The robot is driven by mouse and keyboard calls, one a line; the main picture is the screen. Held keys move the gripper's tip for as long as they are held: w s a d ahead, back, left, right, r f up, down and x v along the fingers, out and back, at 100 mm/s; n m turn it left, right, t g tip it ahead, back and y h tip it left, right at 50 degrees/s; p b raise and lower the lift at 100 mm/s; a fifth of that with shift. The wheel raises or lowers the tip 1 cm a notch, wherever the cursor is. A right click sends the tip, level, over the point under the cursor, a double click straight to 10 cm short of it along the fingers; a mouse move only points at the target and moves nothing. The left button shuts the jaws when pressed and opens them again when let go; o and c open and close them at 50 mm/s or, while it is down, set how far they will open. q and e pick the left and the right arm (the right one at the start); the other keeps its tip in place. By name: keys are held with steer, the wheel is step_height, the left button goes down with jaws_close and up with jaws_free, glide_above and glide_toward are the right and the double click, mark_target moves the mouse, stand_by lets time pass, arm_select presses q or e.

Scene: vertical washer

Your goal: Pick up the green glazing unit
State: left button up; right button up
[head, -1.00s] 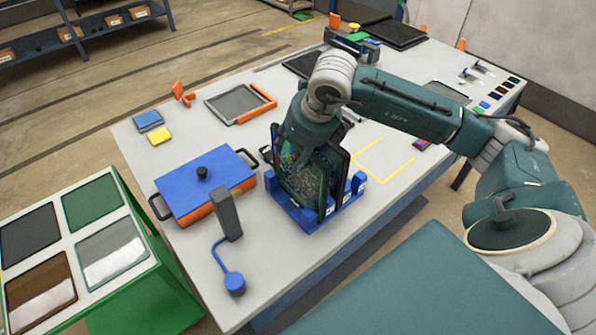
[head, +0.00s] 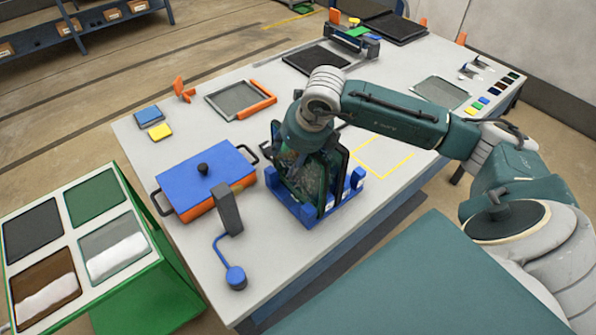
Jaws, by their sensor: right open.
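A dark green-tinted glazing unit (head: 307,182) stands upright in a blue slotted rack (head: 309,218) on the table, among dark-framed panels. My right gripper (head: 297,160) points down at the top of the rack, in front of the upper part of the green unit. Its jaws are open, but its fingers are hard to make out against the dark panels. I cannot tell whether they touch the unit. My left gripper is out of view.
A blue-lidded orange box (head: 205,180) and a grey post with a blue knob (head: 235,278) stand left of the rack. A green stand (head: 150,262) with several coloured panels is at the far left. An orange-edged frame (head: 240,101) lies behind.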

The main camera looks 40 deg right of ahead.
steer(key=shift+f, duration=0.1)
stand_by(0.3)
jaws_close()
steer(key=shift+w, duration=0.1)
stand_by(0.3)
